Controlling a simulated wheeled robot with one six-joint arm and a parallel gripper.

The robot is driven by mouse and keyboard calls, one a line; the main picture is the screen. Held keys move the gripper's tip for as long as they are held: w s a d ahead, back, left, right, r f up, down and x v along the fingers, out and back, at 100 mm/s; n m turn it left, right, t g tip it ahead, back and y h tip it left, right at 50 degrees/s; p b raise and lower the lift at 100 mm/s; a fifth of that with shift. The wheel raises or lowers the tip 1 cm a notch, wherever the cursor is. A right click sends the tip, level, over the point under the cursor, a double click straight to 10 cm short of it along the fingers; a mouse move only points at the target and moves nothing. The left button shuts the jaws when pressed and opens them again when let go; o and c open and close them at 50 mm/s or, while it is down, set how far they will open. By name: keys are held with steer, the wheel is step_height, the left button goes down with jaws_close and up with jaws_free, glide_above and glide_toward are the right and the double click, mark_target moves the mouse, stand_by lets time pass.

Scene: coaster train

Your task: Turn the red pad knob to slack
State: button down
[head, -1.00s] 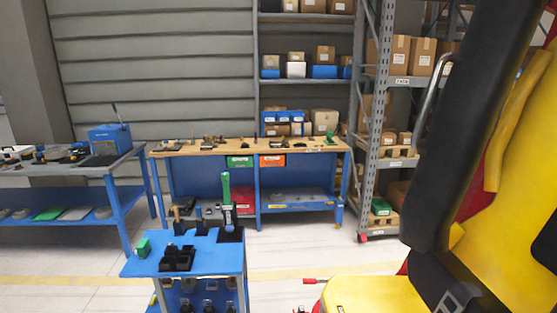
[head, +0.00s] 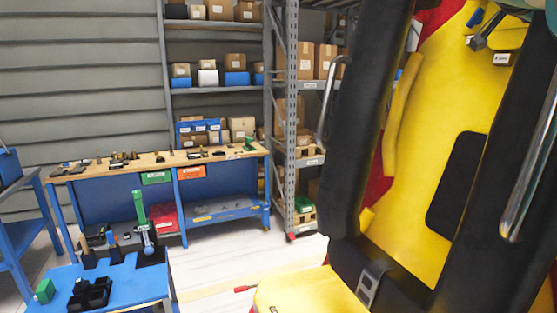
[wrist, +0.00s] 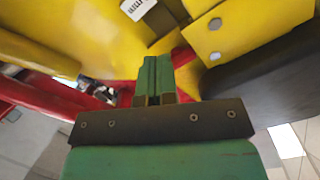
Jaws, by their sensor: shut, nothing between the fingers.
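My gripper (wrist: 155,80) shows in the wrist view, its green fingers together and empty. It points at the yellow and red bodywork (wrist: 90,30) of the coaster car, with a dark pad (wrist: 270,75) to the right. A red part (wrist: 184,68) lies just behind and right of the fingertips; I cannot tell whether it is the pad knob or whether they touch. In the head view the yellow seat (head: 455,85) has black restraint pads (head: 350,150). A small red-tipped handle (head: 243,289) sticks out low at the seat's left. No red knob is clearly identifiable.
A blue cart (head: 130,280) with black holders and a green-handled tool (head: 140,208) stands at the lower left. A wooden-topped workbench (head: 160,160) and shelving with boxes (head: 305,70) stand behind. Pale floor (head: 215,262) is clear between cart and car.

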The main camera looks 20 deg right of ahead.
steer(key=shift+s+a+r, duration=0.1)
steer(key=shift+a+r, duration=0.05)
steer(key=shift+a, duration=0.4)
